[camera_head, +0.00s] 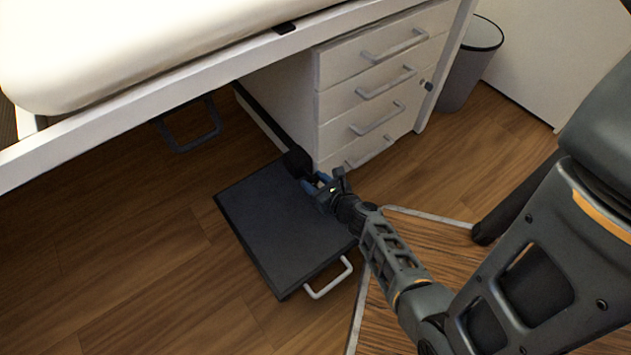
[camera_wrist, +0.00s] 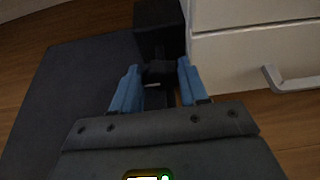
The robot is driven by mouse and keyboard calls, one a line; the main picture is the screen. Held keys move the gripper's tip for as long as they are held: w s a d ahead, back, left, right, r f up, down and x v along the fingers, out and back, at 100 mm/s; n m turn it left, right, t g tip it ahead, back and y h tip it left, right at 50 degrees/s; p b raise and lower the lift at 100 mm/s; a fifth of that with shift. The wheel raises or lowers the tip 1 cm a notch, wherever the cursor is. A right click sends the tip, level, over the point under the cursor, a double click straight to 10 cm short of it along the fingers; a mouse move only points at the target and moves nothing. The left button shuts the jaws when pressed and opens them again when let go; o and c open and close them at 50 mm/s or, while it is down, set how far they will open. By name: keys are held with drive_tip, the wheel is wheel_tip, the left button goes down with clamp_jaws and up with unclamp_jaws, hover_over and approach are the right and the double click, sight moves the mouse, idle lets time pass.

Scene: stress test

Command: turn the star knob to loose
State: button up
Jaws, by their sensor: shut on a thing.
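The star knob (camera_wrist: 160,68) is a small dark shape in the wrist view, between the blue fingertips and in front of a black block (camera_wrist: 158,28). Its lobes and any marking are too dark to make out. My gripper (camera_wrist: 158,76) is shut on the knob, one blue finger on each side. In the head view my gripper (camera_head: 315,185) is low beside the black block (camera_head: 296,160), at the far right corner of a dark flat panel (camera_head: 280,220). The knob cannot be told apart there.
A white drawer unit (camera_head: 375,85) with grey handles stands right behind the block, close to my gripper. A white-framed bed or bench (camera_head: 170,85) overhangs to the left. A grey bin (camera_head: 470,62) is at the back right. Wooden floor (camera_head: 130,240) is clear at left.

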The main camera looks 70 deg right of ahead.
drive_tip(key=o, duration=0.8)
drive_tip(key=shift+p+v, duration=1.3)
drive_tip(key=shift+v, duration=2.65)
drive_tip(key=shift+a, duration=0.1)
